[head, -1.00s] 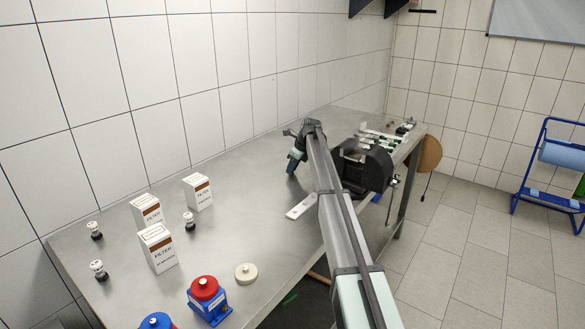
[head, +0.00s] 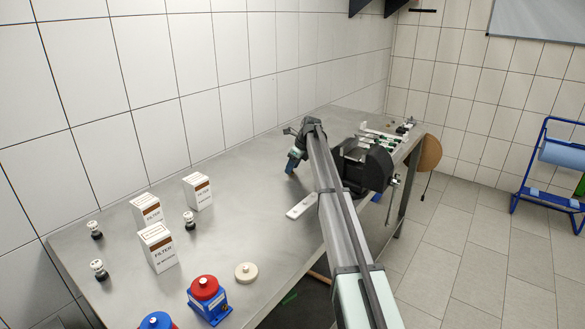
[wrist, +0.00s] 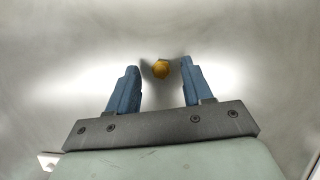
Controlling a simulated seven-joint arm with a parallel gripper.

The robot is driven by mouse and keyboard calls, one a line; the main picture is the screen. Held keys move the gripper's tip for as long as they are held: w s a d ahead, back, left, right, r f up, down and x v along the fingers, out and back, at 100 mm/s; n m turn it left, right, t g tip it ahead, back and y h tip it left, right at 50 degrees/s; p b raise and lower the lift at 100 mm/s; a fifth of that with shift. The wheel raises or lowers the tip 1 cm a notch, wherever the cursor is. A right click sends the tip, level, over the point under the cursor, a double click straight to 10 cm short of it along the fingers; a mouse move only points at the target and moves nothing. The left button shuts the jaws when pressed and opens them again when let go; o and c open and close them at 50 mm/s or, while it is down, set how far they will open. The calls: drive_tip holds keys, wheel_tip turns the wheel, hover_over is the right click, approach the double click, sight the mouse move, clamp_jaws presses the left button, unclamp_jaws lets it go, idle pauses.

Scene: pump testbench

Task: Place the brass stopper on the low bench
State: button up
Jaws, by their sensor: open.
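The brass stopper (wrist: 161,69) shows in the wrist view as a small golden piece on the bare metal surface. It lies between and slightly beyond the fingertips of my gripper (wrist: 158,72). The blue fingers are apart, with a gap on each side of the stopper, and nothing is held. In the head view my gripper (head: 291,168) is low over the steel bench (head: 245,180), toward its far part. The stopper cannot be made out in the head view. I cannot tell from these frames which surface is the low bench.
White filter boxes (head: 158,248) and small black-and-white fittings (head: 190,220) stand at the near left. A red-topped blue pump (head: 208,297) and a cream knob (head: 246,273) are near the front edge. A black vise-like block (head: 366,166) stands right of my arm.

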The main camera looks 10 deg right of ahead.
drive_tip(key=shift+o, duration=0.3)
drive_tip(key=v, duration=1.1)
drive_tip(key=shift+r, duration=0.3)
drive_tip(key=shift+d, duration=0.15)
drive_tip(key=n+g, duration=0.3)
drive_tip(key=n, duration=0.4)
hover_over(296, 173)
drive_tip(key=shift+y, duration=0.3)
wheel_tip(296, 173, down, 7)
drive_tip(key=shift+d+r, duration=0.1)
drive_tip(key=shift+r, duration=0.05)
drive_tip(key=shift+x, duration=2.65)
drive_tip(key=shift+s+d, duration=0.15)
drive_tip(key=shift+c, duration=0.5)
